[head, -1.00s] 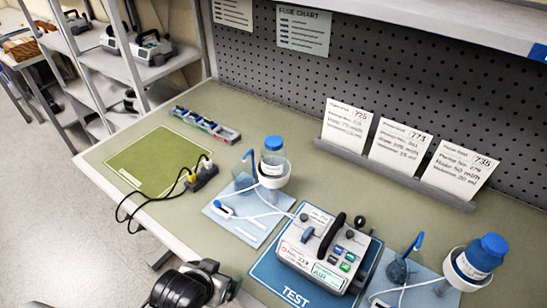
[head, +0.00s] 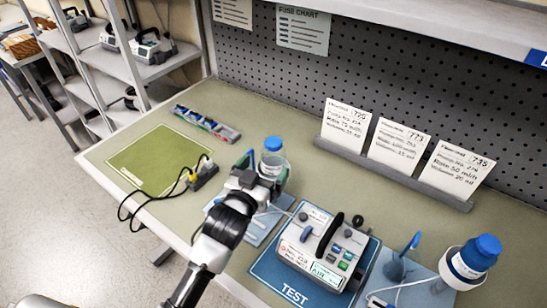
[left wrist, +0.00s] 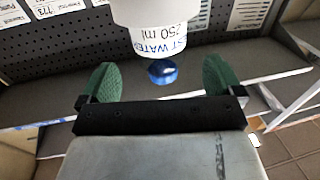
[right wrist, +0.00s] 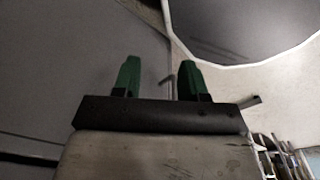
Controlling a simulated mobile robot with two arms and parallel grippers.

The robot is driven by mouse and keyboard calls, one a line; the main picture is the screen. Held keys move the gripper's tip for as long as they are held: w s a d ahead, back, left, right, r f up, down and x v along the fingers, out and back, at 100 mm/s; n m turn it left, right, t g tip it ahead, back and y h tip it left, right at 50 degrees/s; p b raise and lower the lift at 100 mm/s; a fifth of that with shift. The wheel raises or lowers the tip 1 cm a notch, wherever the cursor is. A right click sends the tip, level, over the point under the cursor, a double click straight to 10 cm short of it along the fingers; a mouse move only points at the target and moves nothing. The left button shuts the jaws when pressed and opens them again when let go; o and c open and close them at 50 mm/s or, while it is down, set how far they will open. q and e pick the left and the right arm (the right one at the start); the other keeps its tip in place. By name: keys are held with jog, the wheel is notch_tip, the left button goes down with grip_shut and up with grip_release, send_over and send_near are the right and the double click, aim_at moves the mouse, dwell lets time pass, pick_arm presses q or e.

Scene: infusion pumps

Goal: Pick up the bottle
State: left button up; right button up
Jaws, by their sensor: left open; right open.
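A clear bottle with a blue cap (head: 273,145) stands upright at the left pump station; its lower part and holder are mostly hidden by my left gripper (head: 260,174). The gripper's green fingers are open at the bottle's near side. In the left wrist view, a white label reading "TEST WATER 250 ml" (left wrist: 160,38) shows ahead of the open left gripper (left wrist: 160,76), with a round blue part just below it. My right gripper (right wrist: 154,82) is open and empty, outside the head view.
A grey pump (head: 325,248) sits on the blue TEST mat (head: 268,270) right of the arm. A black cable with a plug block (head: 203,176) lies left of it. A green mat (head: 158,160) is bare. Cards (head: 398,147) stand along the pegboard.

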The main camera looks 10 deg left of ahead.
aim_at(268, 164)
pick_arm(q)
jog(key=p+x, duration=0.2)
jog(key=x, duration=0.3)
jog(key=shift+w+f, duration=0.1)
jog(key=shift+f, duration=0.1)
jog(key=shift+w+f, duration=0.1)
jog(key=shift+w, duration=0.25)
jog(key=shift+s, duration=0.1)
jog(key=shift+c, duration=1.2)
jog(key=c, duration=0.8)
jog(key=shift+o, duration=0.2)
